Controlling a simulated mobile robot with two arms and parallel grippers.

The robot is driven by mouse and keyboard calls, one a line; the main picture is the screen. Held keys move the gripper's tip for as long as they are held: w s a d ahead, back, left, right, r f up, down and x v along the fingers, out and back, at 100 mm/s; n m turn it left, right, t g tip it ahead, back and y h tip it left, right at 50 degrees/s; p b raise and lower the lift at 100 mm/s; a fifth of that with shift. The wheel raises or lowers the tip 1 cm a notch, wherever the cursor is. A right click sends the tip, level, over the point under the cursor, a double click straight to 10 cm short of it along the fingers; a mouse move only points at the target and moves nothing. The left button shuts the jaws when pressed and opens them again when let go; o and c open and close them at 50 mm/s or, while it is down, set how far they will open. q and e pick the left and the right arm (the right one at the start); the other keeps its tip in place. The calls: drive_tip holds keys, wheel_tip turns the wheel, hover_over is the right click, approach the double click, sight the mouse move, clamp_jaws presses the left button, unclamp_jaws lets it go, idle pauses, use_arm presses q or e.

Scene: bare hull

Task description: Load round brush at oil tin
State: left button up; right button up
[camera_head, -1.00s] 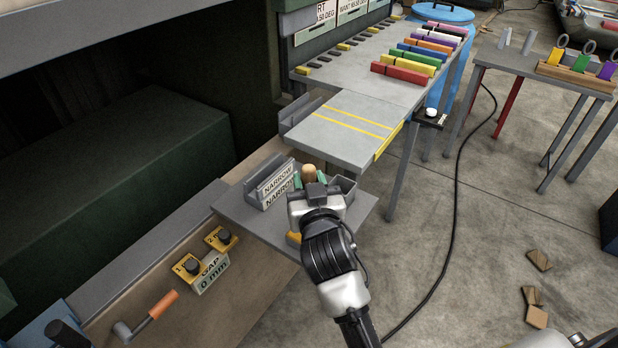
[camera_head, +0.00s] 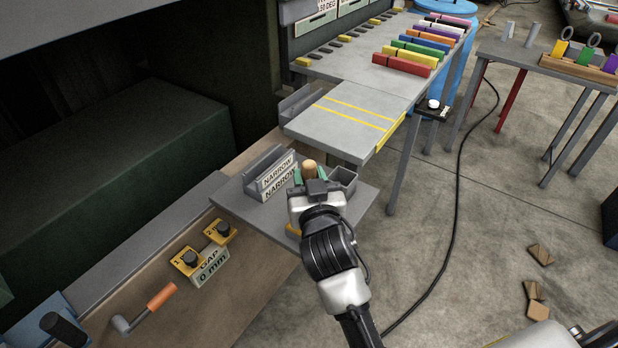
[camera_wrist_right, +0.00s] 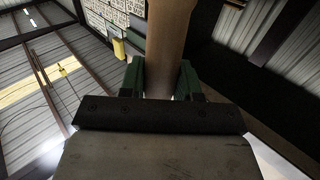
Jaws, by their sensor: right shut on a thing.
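My right gripper (camera_head: 310,178) is shut on an upright tan wooden handle, taken as the round brush (camera_head: 309,167). In the right wrist view the handle (camera_wrist_right: 172,45) stands between the green finger pads. Its bristle end is hidden by the gripper in the head view and out of sight in the wrist view. A small grey open-topped box (camera_head: 344,179), probably the oil tin, stands just right of the gripper on a grey shelf (camera_head: 236,207). I cannot tell whether the brush touches the tin. My left gripper is not in view.
A grey rack with NARROW plates (camera_head: 277,176) stands close left of the gripper. Beyond is a grey bench (camera_head: 350,118) with yellow lines and coloured bars. Yellow-mounted knobs, a GAP 0 mm block (camera_head: 208,264) and an orange-handled crank (camera_head: 161,296) are lower left.

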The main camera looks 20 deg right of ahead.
sight(308, 163)
drive_tip(key=shift+f+b, duration=0.35)
drive_tip(key=shift+f, duration=0.15)
drive_tip(key=shift+f, duration=0.1)
idle(1.1)
wheel_tip(308, 163, up, 7)
drive_tip(key=p, duration=0.7)
drive_tip(key=shift+r, duration=0.2)
drive_tip(key=shift+f, duration=0.15)
